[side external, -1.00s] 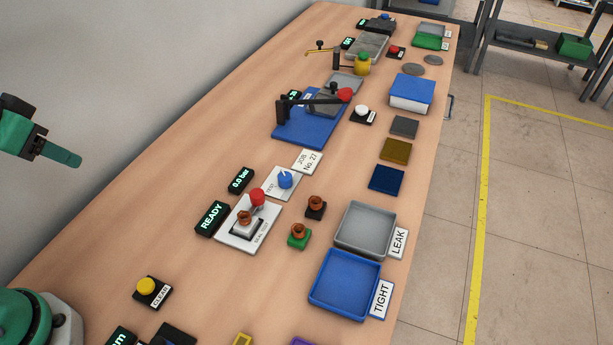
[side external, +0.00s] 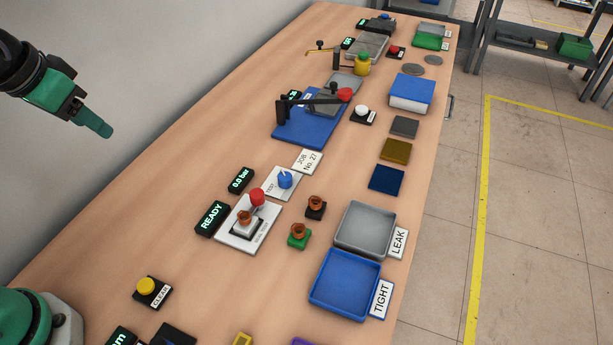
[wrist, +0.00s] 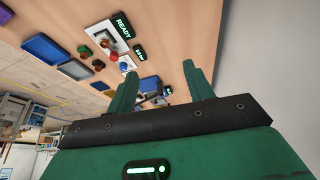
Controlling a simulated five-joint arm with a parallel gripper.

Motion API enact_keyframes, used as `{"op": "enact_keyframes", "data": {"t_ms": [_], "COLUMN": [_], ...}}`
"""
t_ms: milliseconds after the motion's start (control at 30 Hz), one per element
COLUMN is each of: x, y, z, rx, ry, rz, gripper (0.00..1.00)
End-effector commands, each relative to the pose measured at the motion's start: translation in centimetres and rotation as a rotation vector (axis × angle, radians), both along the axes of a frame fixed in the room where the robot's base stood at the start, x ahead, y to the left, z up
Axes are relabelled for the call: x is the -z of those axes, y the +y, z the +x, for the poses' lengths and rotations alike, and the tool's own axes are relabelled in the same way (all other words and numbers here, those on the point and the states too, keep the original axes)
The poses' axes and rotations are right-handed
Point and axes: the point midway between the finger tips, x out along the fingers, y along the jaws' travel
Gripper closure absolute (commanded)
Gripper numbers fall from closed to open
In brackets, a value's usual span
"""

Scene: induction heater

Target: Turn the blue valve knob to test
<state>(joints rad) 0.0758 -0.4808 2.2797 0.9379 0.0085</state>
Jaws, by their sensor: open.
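The blue valve knob (side external: 285,180) sits on a white plate (side external: 272,190) marked TEST, in the middle of the table. It also shows small in the wrist view (wrist: 124,67). Next to it is a seal-test plate (side external: 238,236) with a red-knobbed clamp (side external: 257,197) and a copper-coloured part (side external: 244,217) on it. My gripper (side external: 106,131) is in the air at the upper left of the side view, well away from the knob. In the wrist view its two green fingers (wrist: 160,82) are apart with nothing held between them.
Displays read READY (side external: 211,217) and 0.0 bar (side external: 241,180). Two copper-coloured parts on a black base (side external: 316,212) and a green base (side external: 299,243) stand right of the test plate. Grey LEAK (side external: 394,218) and blue TIGHT (side external: 313,294) trays lie at the right edge. A lever fixture (side external: 281,112) stands behind the knob.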

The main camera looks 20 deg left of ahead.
Motion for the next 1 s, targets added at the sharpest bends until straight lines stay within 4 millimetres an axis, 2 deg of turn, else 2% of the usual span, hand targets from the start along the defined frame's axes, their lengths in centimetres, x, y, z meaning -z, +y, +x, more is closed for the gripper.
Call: {"op": "enact_keyframes", "data": {"t_ms": [267,533,767,1000], "x": [-0.1,1.0,3.1,6.2], "y": [-2.6,-5.6,-8.6,-12.1], "z": [5.4,10.4,14.4,18.1], "rx": [0.069,0.133,0.187,0.245], "ry": [0.074,0.139,0.195,0.253], "rz": [0.011,0.023,0.037,0.055], "gripper": [0.48,0.48,0.48,0.48]}}
